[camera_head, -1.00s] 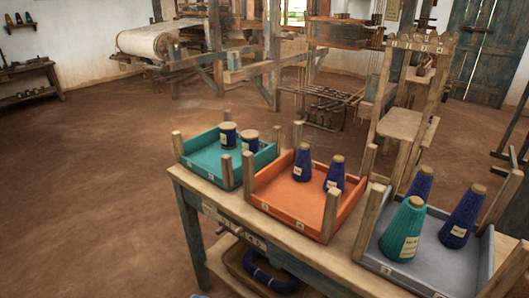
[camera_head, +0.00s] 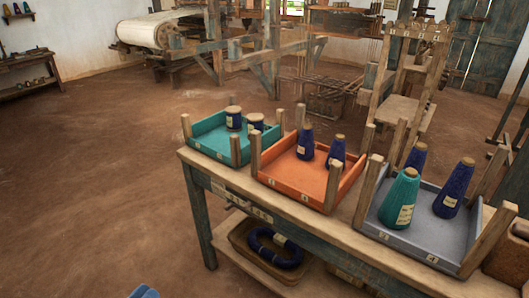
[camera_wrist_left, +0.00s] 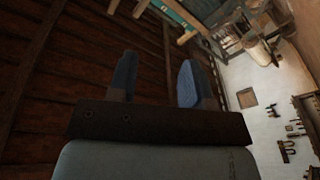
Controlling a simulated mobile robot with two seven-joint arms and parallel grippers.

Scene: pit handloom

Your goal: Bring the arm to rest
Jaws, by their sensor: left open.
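My left gripper (camera_wrist_left: 157,80) shows in the left wrist view with its two blue fingers apart and nothing between them. In the head view only a blue tip of it (camera_head: 145,291) shows at the bottom edge, left of the table and clear of it. The rest of the left arm is out of the head view. My right gripper is in neither view.
A wooden table (camera_head: 225,181) carries a teal tray (camera_head: 212,143), an orange tray (camera_head: 300,182) and a grey tray (camera_head: 420,235), each holding yarn spools or cones. A basket with blue yarn (camera_head: 275,249) sits below. The floor at left is clear.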

